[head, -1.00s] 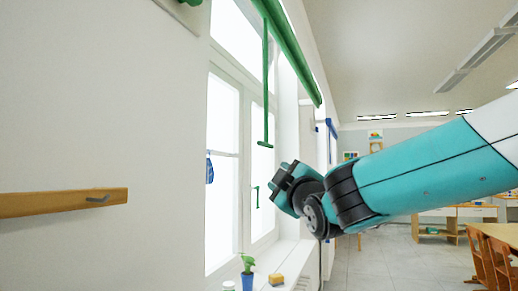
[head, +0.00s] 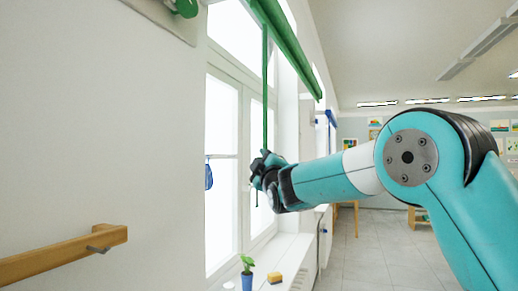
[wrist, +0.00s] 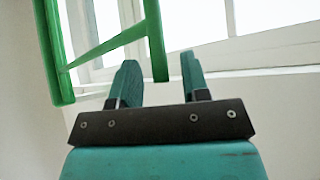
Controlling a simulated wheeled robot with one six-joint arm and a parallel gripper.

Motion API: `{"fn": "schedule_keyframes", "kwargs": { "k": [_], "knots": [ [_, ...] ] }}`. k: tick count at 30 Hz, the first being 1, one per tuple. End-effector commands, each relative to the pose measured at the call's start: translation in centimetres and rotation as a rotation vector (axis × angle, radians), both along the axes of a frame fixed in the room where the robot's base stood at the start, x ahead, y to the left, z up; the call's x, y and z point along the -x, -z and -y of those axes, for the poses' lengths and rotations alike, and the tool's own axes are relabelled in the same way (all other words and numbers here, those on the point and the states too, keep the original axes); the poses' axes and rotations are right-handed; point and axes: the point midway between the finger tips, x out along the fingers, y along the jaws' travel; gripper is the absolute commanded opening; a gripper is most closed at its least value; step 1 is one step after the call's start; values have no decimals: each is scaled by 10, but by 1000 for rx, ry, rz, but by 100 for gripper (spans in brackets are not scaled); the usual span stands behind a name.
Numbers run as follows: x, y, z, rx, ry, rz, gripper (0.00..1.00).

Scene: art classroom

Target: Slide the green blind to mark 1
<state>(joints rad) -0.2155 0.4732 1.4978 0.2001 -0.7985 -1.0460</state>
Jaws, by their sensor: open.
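The green blind (head: 291,48) is a long roll along the top of the window. A thin green bar (head: 265,95) hangs from it, and its lower end is hidden behind my gripper (head: 259,168) in the head view. In the wrist view my gripper (wrist: 160,78) is open, with its two teal fingers apart. The green bar (wrist: 154,35) comes down between the fingers in that picture; I cannot tell whether it is inside the jaws or beyond them. Other green bars show at the left of the wrist view. I can make out no mark 1.
The window sill (head: 262,262) carries a potted plant (head: 247,272) and a yellow sponge-like block (head: 274,277). A wooden rail (head: 65,256) juts from the left wall. A blue item (head: 208,174) hangs at the window.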

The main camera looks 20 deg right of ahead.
Motion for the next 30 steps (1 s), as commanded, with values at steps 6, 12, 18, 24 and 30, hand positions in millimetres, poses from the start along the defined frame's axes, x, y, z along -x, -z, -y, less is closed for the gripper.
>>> {"fn": "schedule_keyframes", "kwargs": {
  "k": [6, 12, 18, 24, 30],
  "knots": [
    [-13, -6, -1, -1, -1, 0, 42],
    [-13, -5, -2, 0, -2, -1, 42],
    [-13, -5, -2, 0, -2, -1, 8],
    [-13, -5, -4, 0, -2, -1, 0],
    [-13, 2, -3, -1, -4, -2, 0]
  ]
}}
